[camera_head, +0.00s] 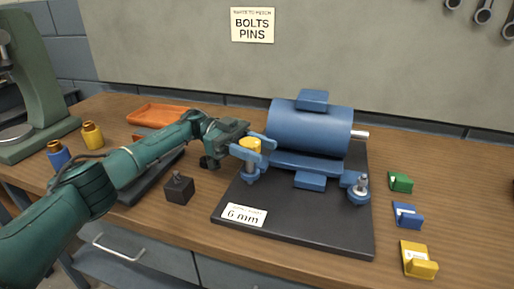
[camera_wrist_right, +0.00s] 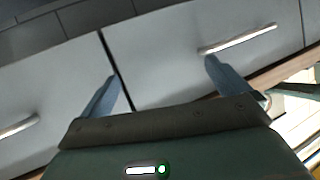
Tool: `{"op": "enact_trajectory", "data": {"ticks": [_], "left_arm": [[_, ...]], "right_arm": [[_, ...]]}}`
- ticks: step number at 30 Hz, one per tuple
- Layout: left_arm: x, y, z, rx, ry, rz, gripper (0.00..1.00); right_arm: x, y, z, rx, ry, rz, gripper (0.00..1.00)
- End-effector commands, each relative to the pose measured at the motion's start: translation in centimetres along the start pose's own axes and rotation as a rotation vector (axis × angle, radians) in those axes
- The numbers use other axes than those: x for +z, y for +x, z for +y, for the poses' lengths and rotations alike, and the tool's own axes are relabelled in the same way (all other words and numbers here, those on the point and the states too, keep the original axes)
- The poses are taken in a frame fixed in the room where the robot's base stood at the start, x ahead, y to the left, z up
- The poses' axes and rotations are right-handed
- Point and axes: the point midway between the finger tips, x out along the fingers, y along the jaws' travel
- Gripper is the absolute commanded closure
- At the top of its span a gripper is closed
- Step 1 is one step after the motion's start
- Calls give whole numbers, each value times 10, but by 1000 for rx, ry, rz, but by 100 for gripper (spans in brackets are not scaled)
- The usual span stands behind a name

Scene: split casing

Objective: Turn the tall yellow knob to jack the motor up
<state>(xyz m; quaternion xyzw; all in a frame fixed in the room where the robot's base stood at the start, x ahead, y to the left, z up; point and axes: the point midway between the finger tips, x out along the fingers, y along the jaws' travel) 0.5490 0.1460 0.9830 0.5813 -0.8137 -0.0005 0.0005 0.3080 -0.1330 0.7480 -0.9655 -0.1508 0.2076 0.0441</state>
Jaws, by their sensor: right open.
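The tall yellow knob (camera_head: 250,144) stands upright at the left corner of the black base plate (camera_head: 300,228), beside the blue motor (camera_head: 312,127). My left gripper (camera_head: 254,147) reaches in from the left with its blue fingers on either side of the knob, one in front and one behind. The front finger hides part of the knob's lower side. I cannot tell whether the fingers press on it. My right gripper (camera_wrist_right: 160,70) is open and empty in the right wrist view, in front of grey drawer fronts.
A bolt post (camera_head: 358,190) stands right of the motor. Green (camera_head: 400,182), blue (camera_head: 407,215) and yellow (camera_head: 418,260) blocks lie along the right. A dark block (camera_head: 179,188) sits left of the plate, and an orange tray (camera_head: 160,115) lies behind my left arm.

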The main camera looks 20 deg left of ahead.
Motion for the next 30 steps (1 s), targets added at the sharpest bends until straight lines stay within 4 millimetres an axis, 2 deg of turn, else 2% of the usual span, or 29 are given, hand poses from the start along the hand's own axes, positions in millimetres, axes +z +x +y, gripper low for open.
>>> {"op": "enact_trajectory", "data": {"ticks": [1, 8, 17, 29, 30], "left_arm": [[5, 3, 3, 17, -6, -6, 53], [2, 1, 2, 10, -3, -2, 35], [1, -2, 1, 5, -1, -1, 35], [3, -51, 0, 4, 0, 0, 35], [10, -52, 0, 8, 0, -2, 35]], "right_arm": [[0, 0, 0, 0, 0, 0, 0], [0, 0, 0, 0, 0, 0, 0], [0, 0, 0, -1, 0, 1, 0], [1, -6, 5, 14, -18, 54, 0], [11, 0, 6, 9, -35, 55, 0]]}}
